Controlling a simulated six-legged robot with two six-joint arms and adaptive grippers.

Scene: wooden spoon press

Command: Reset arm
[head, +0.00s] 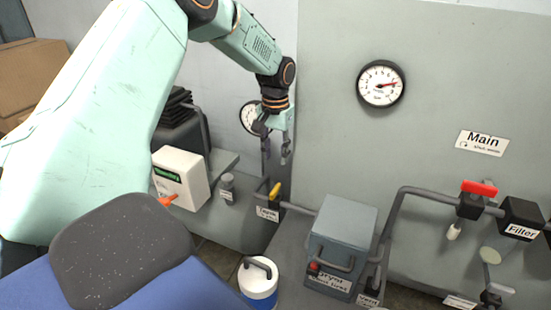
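My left arm (110,95) comes in from the left, reaches up and bends down at the wrist. My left gripper (276,156) hangs with its fingers pointing down in front of the grey wall panel. Its two fingers are apart, with nothing visible between them. It is above the pipe with the yellow valve handle (274,191) and apart from it. It partly covers a gauge (250,118) behind it. My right gripper does not show.
A white box (181,178) with an orange lever stands left of the gripper. A grey lidded box (342,240) and a white-and-blue canister (258,278) stand below. A gauge (381,84), a red-handled valve (478,188) and a filter (521,218) are at right.

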